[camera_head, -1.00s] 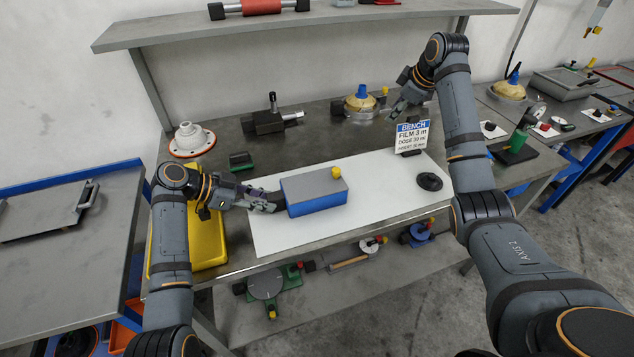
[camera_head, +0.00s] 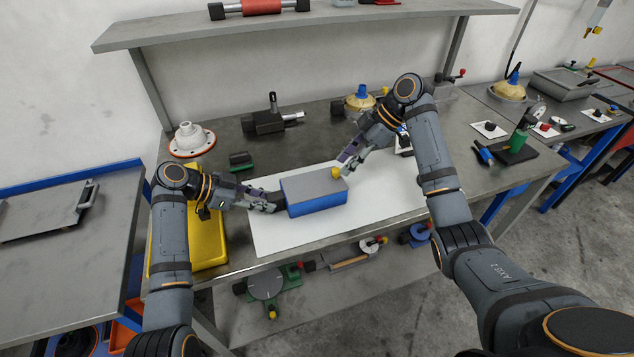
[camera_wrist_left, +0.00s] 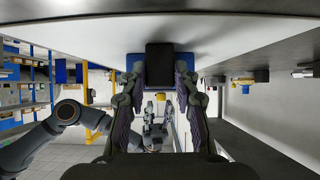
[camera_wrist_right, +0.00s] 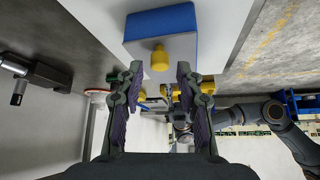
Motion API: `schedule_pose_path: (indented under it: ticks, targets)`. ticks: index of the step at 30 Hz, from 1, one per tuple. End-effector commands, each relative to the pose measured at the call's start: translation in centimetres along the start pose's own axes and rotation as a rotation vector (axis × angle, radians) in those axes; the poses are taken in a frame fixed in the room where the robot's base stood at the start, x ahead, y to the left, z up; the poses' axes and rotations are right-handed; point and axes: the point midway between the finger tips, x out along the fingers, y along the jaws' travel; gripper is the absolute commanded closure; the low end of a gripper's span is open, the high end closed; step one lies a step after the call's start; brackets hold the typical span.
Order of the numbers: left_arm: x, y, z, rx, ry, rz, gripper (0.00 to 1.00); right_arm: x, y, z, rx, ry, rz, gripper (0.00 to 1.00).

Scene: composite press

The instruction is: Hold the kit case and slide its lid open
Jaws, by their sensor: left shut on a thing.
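The kit case (camera_head: 320,205) is a blue box with a grey lid (camera_head: 308,184) on a white mat. A yellow knob (camera_head: 336,173) stands at the lid's right end. My left gripper (camera_head: 272,203) is at the case's left end, shut on its black handle (camera_wrist_left: 159,65). My right gripper (camera_head: 346,163) is at the knob, its fingers pointing down-left. In the right wrist view its fingers are open, with the knob (camera_wrist_right: 160,58) just ahead, centred in the gap between the tips (camera_wrist_right: 159,76). Whether they touch the knob is hard to tell.
The white mat (camera_head: 385,200) is free to the right and in front of the case. A yellow tray (camera_head: 207,240) is at the left, below my left wrist. A black clamp-like tool (camera_head: 268,122) and a white flanged part (camera_head: 190,140) stand behind.

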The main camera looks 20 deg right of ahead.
Motion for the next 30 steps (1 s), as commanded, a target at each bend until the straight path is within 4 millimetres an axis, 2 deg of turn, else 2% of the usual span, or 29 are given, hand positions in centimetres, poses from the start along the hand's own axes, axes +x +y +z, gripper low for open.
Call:
schedule_pose_path:
  ticks: [6, 17, 25, 30]
  targets:
    - [0.0, 0.0, 0.1, -0.001, -0.002, 0.001, 1.0, 2.4, 0.0, 0.0, 0.0, 0.0, -0.001, 0.63]
    - [0.0, 0.0, 0.1, -0.001, -0.002, 0.001, 1.0, 2.9, 0.0, 0.1, 0.001, -0.001, 0.0, 0.63]
    - [0.0, 0.0, 0.1, -0.002, -0.002, 0.001, 1.0, 2.9, 0.0, 0.0, 0.001, -0.001, 0.001, 0.99]
    - [0.0, 0.0, 0.1, -0.002, -0.002, 0.001, 1.0, 2.8, 0.1, 0.1, 0.001, -0.001, 0.001, 1.0]
